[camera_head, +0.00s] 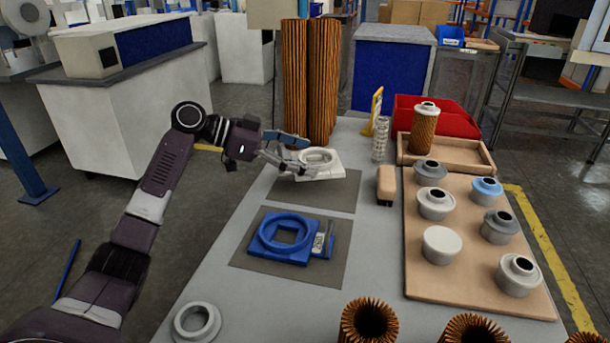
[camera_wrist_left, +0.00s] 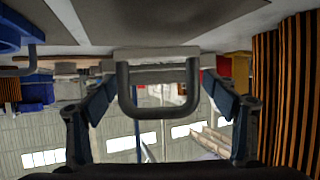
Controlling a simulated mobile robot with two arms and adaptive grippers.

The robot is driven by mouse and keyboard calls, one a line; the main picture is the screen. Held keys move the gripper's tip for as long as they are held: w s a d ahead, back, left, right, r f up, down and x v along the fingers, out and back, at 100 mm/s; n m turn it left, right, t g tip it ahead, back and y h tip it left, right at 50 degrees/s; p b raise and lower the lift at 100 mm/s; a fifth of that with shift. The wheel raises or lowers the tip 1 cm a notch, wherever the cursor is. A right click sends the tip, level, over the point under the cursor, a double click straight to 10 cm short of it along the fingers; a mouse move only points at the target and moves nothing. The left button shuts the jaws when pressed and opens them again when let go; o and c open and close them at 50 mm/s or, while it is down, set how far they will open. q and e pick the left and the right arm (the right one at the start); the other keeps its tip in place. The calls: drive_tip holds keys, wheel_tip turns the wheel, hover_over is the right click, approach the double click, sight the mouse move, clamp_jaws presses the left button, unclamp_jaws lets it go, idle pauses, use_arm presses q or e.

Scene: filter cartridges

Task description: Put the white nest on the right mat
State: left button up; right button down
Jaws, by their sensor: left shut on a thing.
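The white nest (camera_head: 334,166), a pale block with a round ring on top, is at the far end of the table, over the far edge of the far grey mat (camera_head: 335,198). I cannot tell whether it rests on the mat or is slightly raised. My left gripper (camera_head: 287,163) reaches it from the left and is shut on its grey handle, which shows between the fingers in the left wrist view (camera_wrist_left: 158,112). The near grey mat (camera_head: 255,263) carries a blue nest (camera_head: 283,246) with a square opening and a handle. My right gripper is not in view.
Two tall brown pleated filters (camera_head: 310,80) stand just behind the white nest. A yellow sign (camera_head: 375,112) and a clear stack (camera_head: 381,140) stand to its right. A tan block (camera_head: 386,185) and a board (camera_head: 425,282) with several caps lie further right. A grey ring (camera_head: 195,322) lies near left.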

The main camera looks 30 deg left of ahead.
sight(305, 183)
use_arm(q)
drive_tip(key=shift+f+b, duration=0.3)
drive_tip(key=shift+f, duration=1.85)
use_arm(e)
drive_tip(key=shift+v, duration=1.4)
use_arm(q)
drive_tip(key=o, duration=1.3)
drive_tip(key=shift+f, duration=0.15)
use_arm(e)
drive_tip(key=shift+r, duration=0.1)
use_arm(q)
drive_tip(key=shift+r, duration=0.2)
drive_tip(key=v, duration=1)
drive_tip(key=shift+s+a, duration=0.15)
drive_tip(key=shift+a, duration=0.1)
drive_tip(key=shift+s+a+r, duration=0.3)
drive_tip(key=shift+s+a, duration=0.1)
drive_tip(key=shift+a, duration=0.1)
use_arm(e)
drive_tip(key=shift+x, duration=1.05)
